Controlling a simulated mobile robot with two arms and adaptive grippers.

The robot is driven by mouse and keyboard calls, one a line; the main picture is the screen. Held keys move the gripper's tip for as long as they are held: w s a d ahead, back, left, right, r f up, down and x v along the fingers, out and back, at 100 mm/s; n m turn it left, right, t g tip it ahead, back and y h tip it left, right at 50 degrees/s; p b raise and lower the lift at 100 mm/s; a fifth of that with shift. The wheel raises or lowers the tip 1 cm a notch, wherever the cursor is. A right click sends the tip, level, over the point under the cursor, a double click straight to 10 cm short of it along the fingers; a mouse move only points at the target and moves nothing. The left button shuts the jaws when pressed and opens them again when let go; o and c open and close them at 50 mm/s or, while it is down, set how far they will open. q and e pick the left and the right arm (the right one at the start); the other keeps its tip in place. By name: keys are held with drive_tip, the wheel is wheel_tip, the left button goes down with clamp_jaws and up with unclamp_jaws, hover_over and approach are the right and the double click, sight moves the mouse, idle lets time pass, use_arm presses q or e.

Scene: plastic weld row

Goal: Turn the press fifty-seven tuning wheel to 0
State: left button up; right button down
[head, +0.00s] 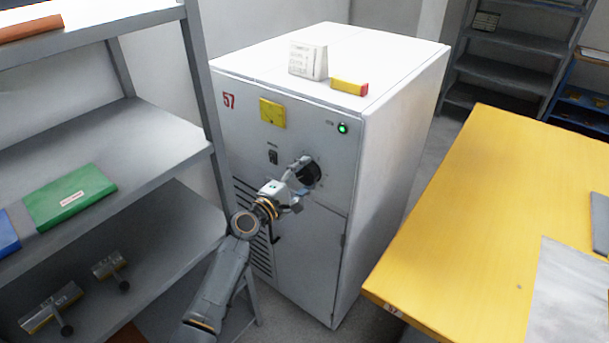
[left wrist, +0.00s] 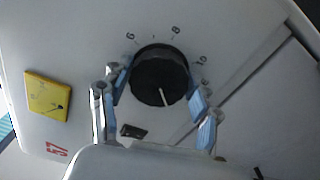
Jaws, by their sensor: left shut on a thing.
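The press fifty-seven cabinet (head: 285,118) is grey-white with a red 57 at its upper left. Its black tuning wheel (head: 314,175) is on the front face, partly covered by my left gripper (head: 297,178). In the left wrist view the round black wheel (left wrist: 158,72) sits between the blue-padded fingers of my left gripper (left wrist: 163,98), which are shut on it from both sides. A white pointer line on the wheel points down and slightly right in that view, away from the visible 6, 8 and 10 marks. The 0 mark cannot be made out. My right gripper is not in view.
A green lamp (head: 342,128) glows above the wheel, and a yellow plate (head: 272,113) and a small black switch (head: 273,157) are to its left. A grey shelf (head: 150,140) stands close at left. A yellow table (head: 480,220) stands at right, with a floor gap between.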

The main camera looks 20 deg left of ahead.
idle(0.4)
use_arm(q)
drive_tip(key=o, duration=1.1)
drive_tip(key=v, duration=1.2)
